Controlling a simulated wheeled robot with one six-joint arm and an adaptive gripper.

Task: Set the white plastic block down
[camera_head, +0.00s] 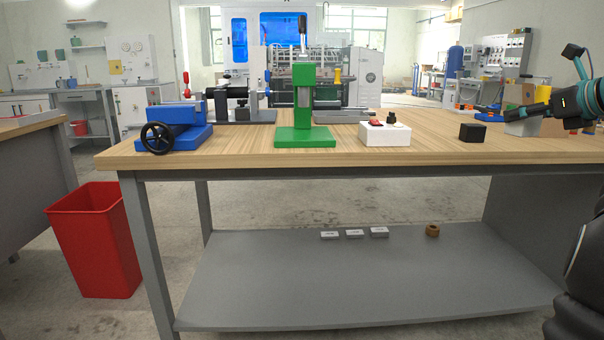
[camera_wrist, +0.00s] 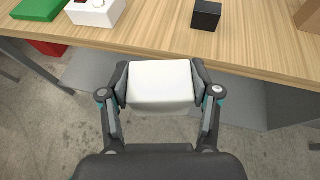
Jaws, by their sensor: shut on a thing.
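The white plastic block (camera_wrist: 160,86) is held between the two fingers of my gripper (camera_wrist: 160,84) in the wrist view. The fingers press on its left and right sides. In that view the block shows below the table's front edge, with grey shelf and floor behind it. In the head view my gripper (camera_head: 518,112) reaches in from the right, and the pale block (camera_head: 522,129) shows under the fingers. The wooden table top (camera_head: 400,148) lies behind it. I cannot tell the exact height of the block over the table.
A black cube (camera_head: 472,132) and a white box with a red part (camera_head: 384,134) stand on the table. A green press (camera_head: 305,136) and a blue vise (camera_head: 172,128) stand further left. Brown cartons (camera_head: 553,127) are at the right. Table top near the front edge is clear.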

